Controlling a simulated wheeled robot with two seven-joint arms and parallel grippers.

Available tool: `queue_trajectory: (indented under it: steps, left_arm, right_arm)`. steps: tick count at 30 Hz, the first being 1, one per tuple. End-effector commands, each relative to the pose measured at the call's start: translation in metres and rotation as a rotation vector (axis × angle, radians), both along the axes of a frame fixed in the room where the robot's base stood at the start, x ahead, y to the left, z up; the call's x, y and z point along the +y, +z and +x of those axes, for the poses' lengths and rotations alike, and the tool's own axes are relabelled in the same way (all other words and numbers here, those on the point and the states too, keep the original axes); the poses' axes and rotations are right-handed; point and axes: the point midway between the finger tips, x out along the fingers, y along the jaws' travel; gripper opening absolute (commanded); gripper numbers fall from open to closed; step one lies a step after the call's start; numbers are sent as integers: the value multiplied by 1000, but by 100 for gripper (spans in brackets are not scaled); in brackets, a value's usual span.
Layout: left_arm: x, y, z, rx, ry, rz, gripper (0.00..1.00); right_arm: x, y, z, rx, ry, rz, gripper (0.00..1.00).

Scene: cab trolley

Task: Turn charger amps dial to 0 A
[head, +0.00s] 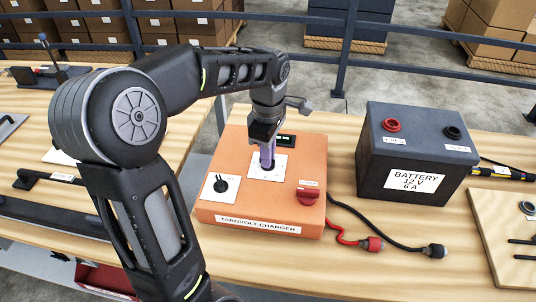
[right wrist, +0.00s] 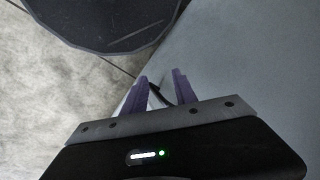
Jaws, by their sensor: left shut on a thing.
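The orange charger (head: 212,206), labelled "TARNVOLT CHARGER", stands on the wooden bench. My left gripper (head: 267,163) points down at the white dial plate (head: 256,173) in the middle of its top and is shut on the dial knob there. The fingers hide most of the knob, and I cannot read its setting. A second small black knob (head: 220,185) sits on a white plate at the left. A red knob (head: 308,197) is at the front right. A dark display (head: 287,140) with green marks is behind. My right gripper (right wrist: 160,82) is open and empty.
A dark battery (head: 370,180), labelled 12 V 6 A, stands right of the charger. Red (head: 375,244) and black (head: 436,250) clamps on cables lie on the bench before it. A wooden board (head: 485,205) is at the far right. A blue railing (head: 343,62) runs behind.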

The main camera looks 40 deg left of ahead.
Motion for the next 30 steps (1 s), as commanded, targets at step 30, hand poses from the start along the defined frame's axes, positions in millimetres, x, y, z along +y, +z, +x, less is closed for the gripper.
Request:
queue_trajectory:
  steps: [30]
  left_arm:
    - [1,1,1,-4,908,0,0]
  right_arm:
    - [0,0,0,0,0,0,34]
